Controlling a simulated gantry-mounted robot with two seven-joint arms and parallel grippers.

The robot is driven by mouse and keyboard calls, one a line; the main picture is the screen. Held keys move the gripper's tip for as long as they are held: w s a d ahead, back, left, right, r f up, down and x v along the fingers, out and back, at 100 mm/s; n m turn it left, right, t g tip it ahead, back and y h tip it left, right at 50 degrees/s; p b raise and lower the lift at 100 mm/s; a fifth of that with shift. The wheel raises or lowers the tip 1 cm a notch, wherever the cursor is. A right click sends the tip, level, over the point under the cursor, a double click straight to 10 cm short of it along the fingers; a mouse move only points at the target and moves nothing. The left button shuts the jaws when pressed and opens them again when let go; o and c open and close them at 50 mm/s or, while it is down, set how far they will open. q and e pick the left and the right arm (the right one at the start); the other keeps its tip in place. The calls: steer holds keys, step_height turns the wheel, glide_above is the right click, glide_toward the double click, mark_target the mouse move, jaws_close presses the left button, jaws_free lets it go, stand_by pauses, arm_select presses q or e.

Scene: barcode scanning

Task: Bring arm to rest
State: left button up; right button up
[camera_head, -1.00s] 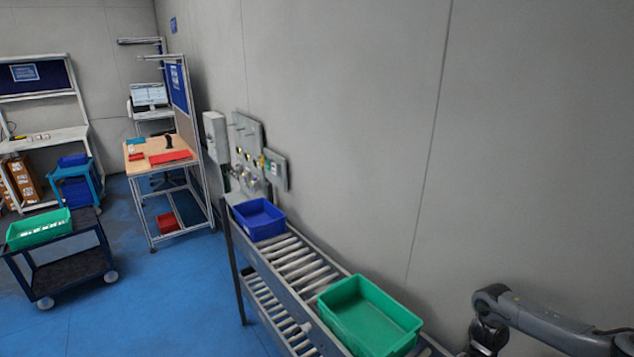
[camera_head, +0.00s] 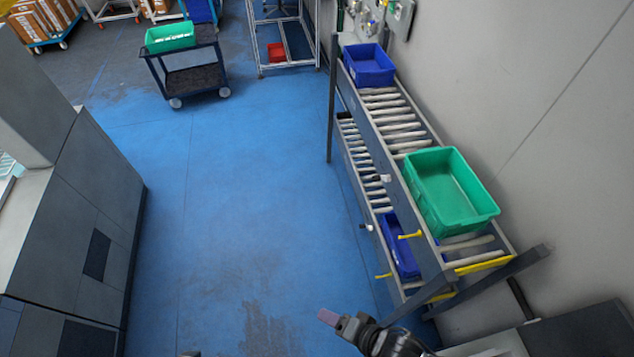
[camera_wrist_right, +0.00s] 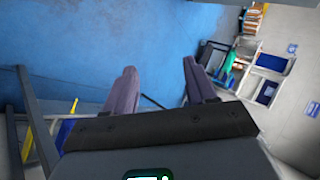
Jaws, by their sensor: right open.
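My right gripper (camera_head: 328,317) shows at the bottom of the head view, over the blue floor and left of the front end of the roller rack. In the right wrist view its two purple-grey fingers (camera_wrist_right: 160,82) stand apart with nothing between them. The gripper is open and empty, and touches nothing that I can see. The arm behind it runs off the bottom edge of the head view. My left gripper is not clearly in view; a small dark part at the bottom edge is too little to identify.
The roller rack (camera_head: 397,130) at right carries a green bin (camera_head: 447,193) and a blue bin (camera_head: 369,64), with another blue bin (camera_head: 401,246) below. A grey cabinet (camera_head: 85,225) stands at left. A dark cart (camera_head: 188,75) with a green bin is far back. The blue floor (camera_head: 250,200) between is clear.

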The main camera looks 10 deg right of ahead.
steer(key=w+d+r+n+h, duration=0.1)
steer(key=d+r+n+h, duration=0.2)
steer(key=d+r+h, duration=0.5)
steer(key=s+d+f+n+g+y, duration=0.1)
steer(key=s+d+f+n+g, duration=0.1)
steer(key=s+d+n+g, duration=0.1)
steer(key=s+d+n, duration=0.1)
steer(key=d+n, duration=0.1)
steer(key=n, duration=0.1)
steer(key=shift+s+d+n+y, duration=0.3)
steer(key=shift+s+d+n, duration=0.1)
